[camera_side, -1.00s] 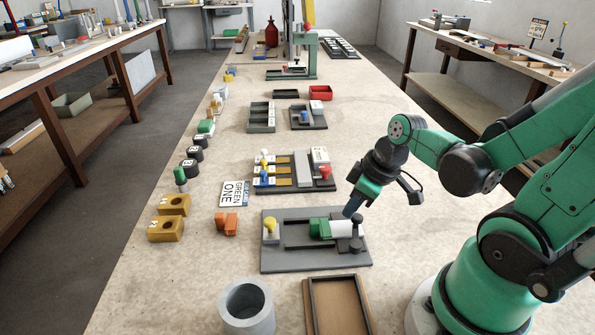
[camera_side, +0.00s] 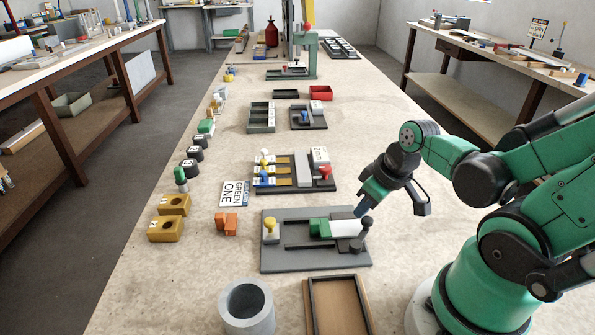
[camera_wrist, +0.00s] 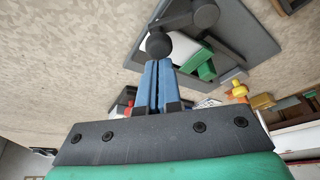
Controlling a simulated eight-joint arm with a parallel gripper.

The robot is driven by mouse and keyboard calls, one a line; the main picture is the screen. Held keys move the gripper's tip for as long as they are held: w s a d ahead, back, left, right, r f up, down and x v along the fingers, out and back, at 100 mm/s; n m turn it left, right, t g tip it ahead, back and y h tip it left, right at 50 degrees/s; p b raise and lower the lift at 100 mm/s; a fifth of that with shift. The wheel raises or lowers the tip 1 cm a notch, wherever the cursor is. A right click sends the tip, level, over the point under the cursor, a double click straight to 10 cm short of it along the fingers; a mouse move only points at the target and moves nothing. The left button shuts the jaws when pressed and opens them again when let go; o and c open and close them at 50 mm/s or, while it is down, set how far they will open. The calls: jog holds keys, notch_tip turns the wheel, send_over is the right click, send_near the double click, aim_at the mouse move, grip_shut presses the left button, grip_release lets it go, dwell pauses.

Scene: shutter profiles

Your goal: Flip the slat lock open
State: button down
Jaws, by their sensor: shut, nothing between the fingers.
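A grey fixture plate (camera_side: 283,262) lies on the bench. It carries a white slat (camera_side: 346,229) with a green block (camera_side: 319,228) at its left. At the right end is a dark lever lock with a round black knob (camera_side: 368,222) and a pivot (camera_side: 357,246). The knob (camera_wrist: 158,45) and the pivot end (camera_wrist: 206,13) also show in the wrist view. My gripper (camera_side: 361,211) is shut and empty. Its blue fingertips (camera_wrist: 159,64) are right at the knob, seemingly touching it. The lever slants to the right of the slat's end.
A yellow-knobbed post (camera_side: 270,225) stands on the plate's left. A brown tray (camera_side: 314,305) and a grey ring (camera_side: 246,312) lie in front. A block rack (camera_side: 290,188) is behind. Bare bench lies right of the plate.

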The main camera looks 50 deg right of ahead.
dwell(0.5)
jog(key=shift+w+r, duration=0.2)
jog(key=shift+w, duration=0.8)
jog(key=shift+w+r, duration=0.2)
jog(key=shift+w, duration=0.75)
jog(key=v, duration=1)
jog(key=shift+d, duration=0.1)
